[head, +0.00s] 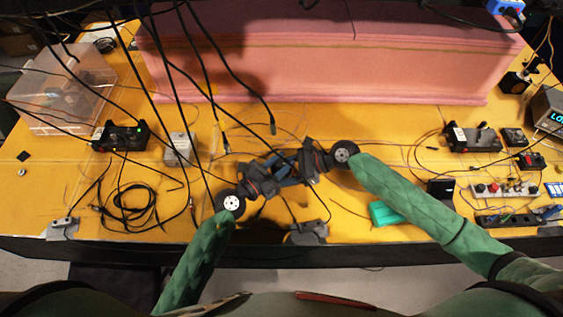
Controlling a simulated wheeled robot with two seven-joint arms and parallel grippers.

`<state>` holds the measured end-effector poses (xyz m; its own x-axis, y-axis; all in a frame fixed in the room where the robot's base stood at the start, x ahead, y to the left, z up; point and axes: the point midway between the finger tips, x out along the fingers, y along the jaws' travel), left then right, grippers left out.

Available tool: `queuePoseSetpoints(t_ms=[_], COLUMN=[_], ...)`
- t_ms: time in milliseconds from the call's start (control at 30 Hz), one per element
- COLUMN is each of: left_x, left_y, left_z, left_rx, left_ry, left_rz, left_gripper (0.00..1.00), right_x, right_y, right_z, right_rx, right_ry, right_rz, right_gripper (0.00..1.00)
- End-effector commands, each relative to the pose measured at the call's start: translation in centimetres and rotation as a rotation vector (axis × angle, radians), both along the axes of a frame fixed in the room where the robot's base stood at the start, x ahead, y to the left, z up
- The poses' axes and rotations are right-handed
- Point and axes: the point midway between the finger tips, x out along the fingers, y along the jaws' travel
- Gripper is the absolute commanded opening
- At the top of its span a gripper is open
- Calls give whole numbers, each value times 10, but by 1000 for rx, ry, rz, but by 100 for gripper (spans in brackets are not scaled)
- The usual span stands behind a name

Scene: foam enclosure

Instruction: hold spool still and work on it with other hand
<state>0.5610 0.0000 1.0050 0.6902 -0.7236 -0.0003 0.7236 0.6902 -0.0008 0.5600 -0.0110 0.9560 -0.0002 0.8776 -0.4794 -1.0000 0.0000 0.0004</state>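My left gripper (268,177) reaches in at the end of the green-sleeved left arm, over the middle of the yellow table. My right gripper (305,160) comes from the right and faces it, a short distance away. A dark blue piece (288,172) shows between the two grippers. I cannot tell whether it is the spool or part of a gripper. The fingertips are small and dark, so I cannot tell whether either gripper is open or shut. No spool can be clearly made out.
A pink foam block (330,55) spans the table's back. A clear plastic box (65,88) stands at the left. Black cables (130,200) lie coiled at left, and others hang down across the view. A teal object (385,213) and a power strip (505,190) lie at right.

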Motion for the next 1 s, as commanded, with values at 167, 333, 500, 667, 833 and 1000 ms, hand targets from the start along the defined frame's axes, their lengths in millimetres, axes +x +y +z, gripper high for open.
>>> queuePoseSetpoints(t_ms=[167,333,500,667,833,1000], left_x=[0,0,1,1,1,2], left_y=[0,-1,0,0,0,0], left_z=[0,0,0,0,-1,-1], left_rx=[2,3,4,4,4,3], left_ry=[-1,-3,-2,0,1,0], left_rz=[-14,-59,-137,-234,-357,-516], left_gripper=[7,7,7,7,7,7], right_x=[0,0,0,0,0,0], right_y=[0,0,0,1,1,1], right_z=[1,1,1,1,1,1], right_rx=[1,1,1,1,1,2], right_ry=[0,0,0,0,-1,-1], right_rz=[0,0,0,0,0,0], right_gripper=[45,45,45,45,45,45])
